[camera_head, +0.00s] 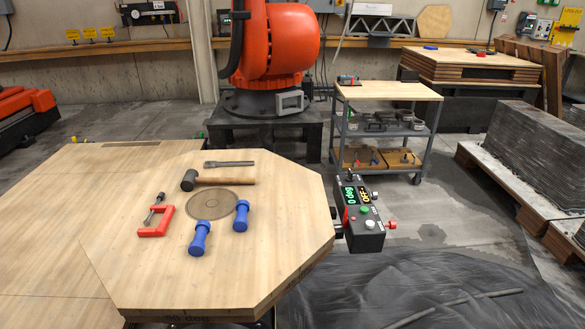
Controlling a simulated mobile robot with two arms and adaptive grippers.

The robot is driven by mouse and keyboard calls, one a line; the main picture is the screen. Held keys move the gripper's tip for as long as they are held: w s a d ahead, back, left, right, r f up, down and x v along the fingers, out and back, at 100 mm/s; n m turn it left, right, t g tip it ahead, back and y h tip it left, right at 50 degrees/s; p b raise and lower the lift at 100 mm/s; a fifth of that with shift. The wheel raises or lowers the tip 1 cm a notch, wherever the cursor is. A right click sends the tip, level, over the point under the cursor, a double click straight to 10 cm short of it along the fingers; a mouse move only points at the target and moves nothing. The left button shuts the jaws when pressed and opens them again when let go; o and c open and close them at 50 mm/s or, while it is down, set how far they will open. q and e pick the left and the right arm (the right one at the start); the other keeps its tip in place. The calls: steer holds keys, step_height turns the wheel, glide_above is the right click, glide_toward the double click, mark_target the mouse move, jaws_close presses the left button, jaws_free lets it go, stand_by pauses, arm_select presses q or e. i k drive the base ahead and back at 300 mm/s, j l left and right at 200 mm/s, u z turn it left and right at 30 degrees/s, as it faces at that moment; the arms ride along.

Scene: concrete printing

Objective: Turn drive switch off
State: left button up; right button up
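A dark control box (361,229) is fixed to the right edge of the octagonal wooden turntable (285,200). Its display reads "0 deg" in green (350,195) and "OFF" in orange (364,194). A green button (365,210) and a pale button (370,224) sit on its face. A black knob (350,177) stands at its far end, and red parts show at its sides, one at the right (391,224). I cannot tell which of these is the drive switch. Neither of my grippers is in view.
On the turntable lie a hammer (220,181), a chisel-like bar (229,163), a red clamp (156,222) and two blue handled pieces (199,238). An orange robot arm (275,45) stands behind. A cart (390,92) is behind right; dark sheeting (430,290) covers the floor in front right.

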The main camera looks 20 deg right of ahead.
mark_target(350, 178)
steer(key=i+l+u, duration=0.3)
steer(key=l, duration=0.2)
steer(key=i+l+u, duration=0.1)
steer(key=l+u, duration=0.2)
steer(key=l, duration=0.25)
steer(key=i+l+u, duration=0.1)
steer(key=l+u, duration=0.25)
steer(key=l, duration=0.25)
steer(key=l+u, duration=0.3)
steer(key=l, duration=0.3)
